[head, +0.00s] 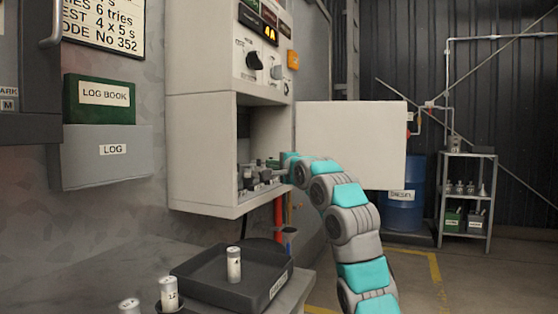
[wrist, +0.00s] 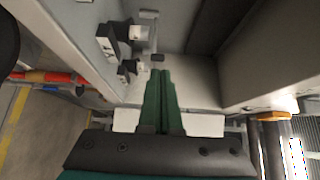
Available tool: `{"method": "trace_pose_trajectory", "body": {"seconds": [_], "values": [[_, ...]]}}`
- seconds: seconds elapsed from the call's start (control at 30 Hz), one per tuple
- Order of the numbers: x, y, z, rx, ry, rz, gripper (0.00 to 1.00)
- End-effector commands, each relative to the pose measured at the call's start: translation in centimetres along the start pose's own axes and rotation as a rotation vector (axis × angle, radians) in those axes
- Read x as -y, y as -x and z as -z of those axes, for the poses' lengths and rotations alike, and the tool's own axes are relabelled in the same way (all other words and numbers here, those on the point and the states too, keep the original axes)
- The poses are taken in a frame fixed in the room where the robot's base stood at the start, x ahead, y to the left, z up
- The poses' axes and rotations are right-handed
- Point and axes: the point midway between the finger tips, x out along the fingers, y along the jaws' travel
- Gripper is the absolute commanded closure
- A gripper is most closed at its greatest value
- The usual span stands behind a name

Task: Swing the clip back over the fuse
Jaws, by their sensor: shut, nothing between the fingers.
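The open fuse compartment (head: 262,125) of the grey panel holds a row of small dark fuse holders (head: 258,178). My gripper (head: 284,162) reaches into it from the right, and its fingers are largely hidden there. In the wrist view its two green fingers (wrist: 160,74) are together and empty, just short of the holders. Dark labelled blocks (wrist: 108,42) stand to the left of the fingertips. A thin grey piece with a flat end (wrist: 149,15) stands just beyond the tips; it may be the clip. I cannot make out the fuse under it or whether they touch.
The compartment door (head: 350,143) hangs open on the right, behind my arm. A dark tray (head: 210,285) below holds an upright white fuse (head: 233,265). Another white fuse (head: 169,293) stands left of the tray. The compartment walls are close around my gripper.

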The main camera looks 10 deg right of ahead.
Motion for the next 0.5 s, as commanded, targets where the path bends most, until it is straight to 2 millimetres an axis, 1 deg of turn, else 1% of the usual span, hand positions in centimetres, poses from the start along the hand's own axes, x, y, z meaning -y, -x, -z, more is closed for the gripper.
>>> {"method": "trace_pose_trajectory", "body": {"seconds": [0.5], "values": [[0.2, -4.6, 0.1, -0.001, 0.0, -0.001, 1.0]]}}
